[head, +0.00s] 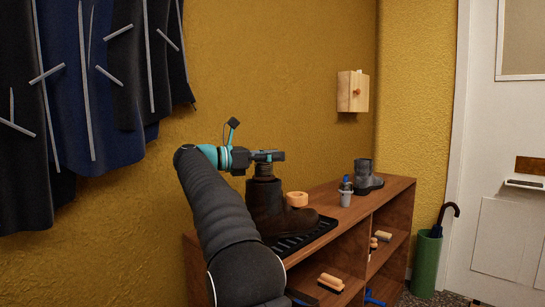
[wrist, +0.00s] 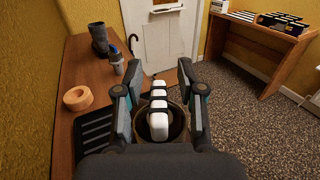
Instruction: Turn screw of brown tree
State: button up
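A dark brown boot (head: 268,210) stands upright on a black ribbed tray (head: 306,236) on the shelf top. A dark ribbed piece (head: 264,171), seemingly the top of the boot's tree, rises from its shaft. My gripper (head: 270,156) is level, directly over that piece; contact cannot be told. In the wrist view my gripper (wrist: 159,88) has its fingers wide apart. A pale bar with dark bands (wrist: 158,122) lies between them, clear of both fingers, over the round boot opening (wrist: 177,124). I cannot tell whether this bar is the tree's screw handle.
Brushes (head: 331,281) lie below. Coats (head: 85,90) hang at left. A green umbrella stand (head: 426,262) is beyond the shelf.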

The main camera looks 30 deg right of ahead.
jog(key=shift+t, duration=0.3)
jog(key=s+a+n+t+y+b, duration=0.1)
jog(key=s+a+n+t+b, duration=0.1)
jog(key=a+n+t+b, duration=0.3)
jog(key=s+a+n+t+b, duration=0.1)
jog(key=s+a+t, duration=0.15)
jog(key=a, duration=0.55)
jog(key=a+r+n+t+y+p, duration=0.1)
jog(key=a+r+n+t+y, duration=0.2)
jog(key=n+t, duration=0.45)
jog(key=a+r+n+t+y, duration=0.25)
jog(key=r+n+t, duration=0.2)
jog(key=n, duration=0.65)
jog(key=s+a+f+n+g+y, duration=0.1)
jog(key=s+a+f+n+y, duration=0.1)
jog(key=f+n, duration=0.4)
jog(key=s+a+f+n+g+y, duration=0.1)
jog(key=s+a+f+n+y, duration=0.2)
jog(key=s+f+n+y, duration=0.2)
jog(key=s+a+f+n+g+y+p, duration=0.1)
jog(key=s+a+f+n+y, duration=0.2)
jog(key=f+n+y, duration=0.4)
jog(key=shift+s+a+f+n, duration=0.25)
jog(key=shift+s+f+n, duration=0.45)
jog(key=shift+n, duration=1.15)
